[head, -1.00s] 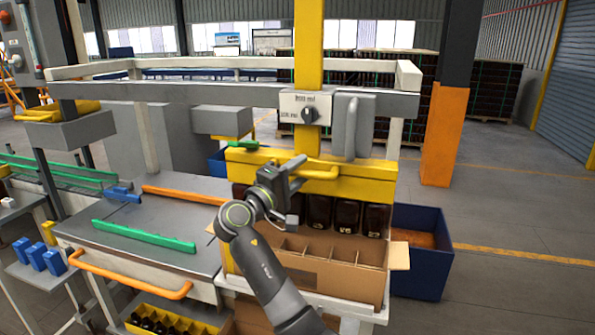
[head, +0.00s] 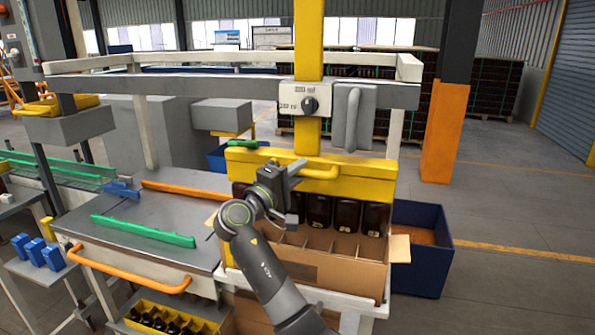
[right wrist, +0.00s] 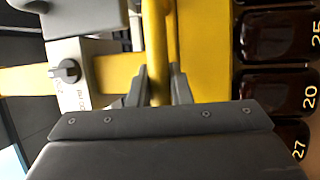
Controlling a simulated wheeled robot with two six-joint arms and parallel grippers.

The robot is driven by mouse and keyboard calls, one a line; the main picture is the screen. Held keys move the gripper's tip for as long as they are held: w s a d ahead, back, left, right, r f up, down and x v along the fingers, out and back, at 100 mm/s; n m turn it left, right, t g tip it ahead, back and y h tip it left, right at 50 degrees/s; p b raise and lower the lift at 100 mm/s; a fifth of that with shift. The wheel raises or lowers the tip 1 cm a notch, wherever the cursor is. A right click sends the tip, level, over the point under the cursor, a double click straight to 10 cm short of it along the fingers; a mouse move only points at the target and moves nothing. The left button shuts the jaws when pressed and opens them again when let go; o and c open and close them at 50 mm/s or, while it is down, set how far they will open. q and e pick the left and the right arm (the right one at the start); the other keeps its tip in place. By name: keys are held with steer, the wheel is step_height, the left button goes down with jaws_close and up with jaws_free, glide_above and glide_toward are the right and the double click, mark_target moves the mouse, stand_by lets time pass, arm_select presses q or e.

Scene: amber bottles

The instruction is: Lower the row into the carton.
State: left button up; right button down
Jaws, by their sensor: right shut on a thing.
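A row of dark amber bottles (head: 346,214) hangs under a yellow lifting head (head: 368,168). The open cardboard carton (head: 335,273) with dividers is below. The bottles' lower ends are close to the carton's opening; I cannot tell whether they are inside it. My right gripper (head: 294,177) is shut on the head's yellow handle bar (head: 321,173). In the right wrist view the fingers close around the bar (right wrist: 157,60), and several bottles (right wrist: 279,90) show at the right. My arm hides the left end of the row. My left gripper is out of view.
A grey box with a knob (head: 309,104) sits on the yellow mast above. A blue bin (head: 421,258) stands right of the carton. At left is a table (head: 150,215) with a green rail (head: 143,231) and an orange handle (head: 130,277). Below is a yellow crate of bottles (head: 165,318).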

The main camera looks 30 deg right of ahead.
step_height(320, 180, down, 16)
steer(key=b, duration=1.1)
steer(key=shift+r+b, duration=0.1)
steer(key=shift+b, duration=0.25)
steer(key=c, duration=1.3)
jaws_free()
